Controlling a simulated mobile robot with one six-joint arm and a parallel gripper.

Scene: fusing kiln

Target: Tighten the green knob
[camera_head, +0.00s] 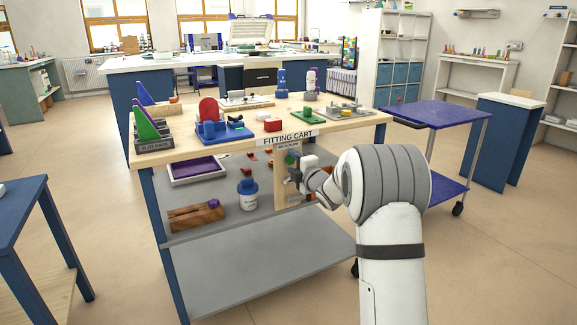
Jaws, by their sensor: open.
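A small green part (290,158), apparently the green knob, shows on the upright wooden panel (279,192) under the front edge of the fitting cart's top. My gripper (293,169) is open at the panel, right at the green part and partly covering it. My arm reaches in from the lower right. Whether the fingers are around the knob or only in front of it, and whether they touch it, is too small to tell. Other dark and blue parts near the fingers are hard to separate.
The cart top (335,129) overhangs the gripper, with a red block (273,125) and green plate (308,117) above. On the grey shelf stand a blue bottle (248,194), a wooden block (196,217) and a tray (197,170). A blue trolley (436,114) stands right; open floor lies in front.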

